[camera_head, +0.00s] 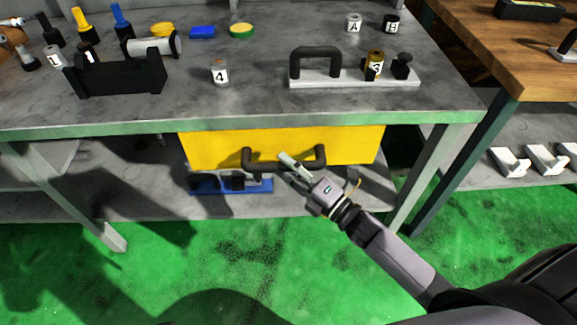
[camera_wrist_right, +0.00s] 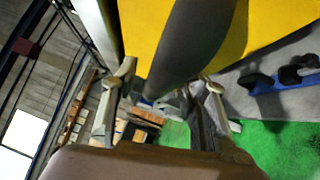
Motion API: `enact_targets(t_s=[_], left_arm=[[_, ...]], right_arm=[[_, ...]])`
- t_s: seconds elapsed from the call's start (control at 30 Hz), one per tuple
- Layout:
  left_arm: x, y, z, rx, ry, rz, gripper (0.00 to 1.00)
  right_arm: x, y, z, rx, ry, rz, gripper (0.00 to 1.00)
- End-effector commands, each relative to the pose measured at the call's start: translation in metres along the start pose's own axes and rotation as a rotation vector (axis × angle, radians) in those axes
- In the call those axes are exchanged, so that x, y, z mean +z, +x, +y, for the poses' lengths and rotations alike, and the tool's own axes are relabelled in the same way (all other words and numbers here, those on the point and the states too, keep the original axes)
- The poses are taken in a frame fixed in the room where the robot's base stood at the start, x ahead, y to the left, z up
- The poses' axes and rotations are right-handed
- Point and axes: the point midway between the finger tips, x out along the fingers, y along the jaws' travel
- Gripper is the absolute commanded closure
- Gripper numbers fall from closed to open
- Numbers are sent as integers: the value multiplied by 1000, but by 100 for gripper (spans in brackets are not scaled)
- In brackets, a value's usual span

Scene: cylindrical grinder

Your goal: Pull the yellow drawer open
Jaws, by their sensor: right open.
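The yellow drawer (camera_head: 220,146) hangs under the grey workbench top and looks shut. Its dark bow handle (camera_head: 247,160) runs level across the front. My right gripper (camera_head: 287,165) is at the middle of the handle, coming from the lower right. In the right wrist view the dark handle (camera_wrist_right: 192,45) lies between the two open fingertips (camera_wrist_right: 170,83), with the yellow front (camera_wrist_right: 265,22) behind it. The fingers stand apart; I cannot tell whether either touches the handle. My left gripper is in neither view.
The grey bench top (camera_head: 260,100) carries numbered cylinders, a black holder (camera_head: 117,78) and a handled plate (camera_head: 340,80). A blue tray (camera_head: 215,187) sits on the shelf below the drawer. A bench leg (camera_head: 425,175) stands right of it. Green floor in front is free.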

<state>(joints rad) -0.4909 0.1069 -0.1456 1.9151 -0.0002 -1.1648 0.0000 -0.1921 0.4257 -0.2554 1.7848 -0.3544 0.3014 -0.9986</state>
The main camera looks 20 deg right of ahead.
Motion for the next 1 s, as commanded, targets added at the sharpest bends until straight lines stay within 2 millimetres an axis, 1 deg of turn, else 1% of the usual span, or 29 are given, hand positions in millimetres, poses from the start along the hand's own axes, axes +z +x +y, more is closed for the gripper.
enact_targets(t_s=[0.13, 0.17, 0.77, 1.0], left_arm=[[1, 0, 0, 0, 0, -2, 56], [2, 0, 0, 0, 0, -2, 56], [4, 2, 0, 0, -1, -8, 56], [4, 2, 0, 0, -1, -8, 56]], right_arm=[[0, 0, 0, 0, 0, 0, 59], [0, 0, 0, 0, 0, 0, 60], [0, -1, 0, 0, 0, 0, 100], [0, -1, 0, 0, 1, 0, 100]])
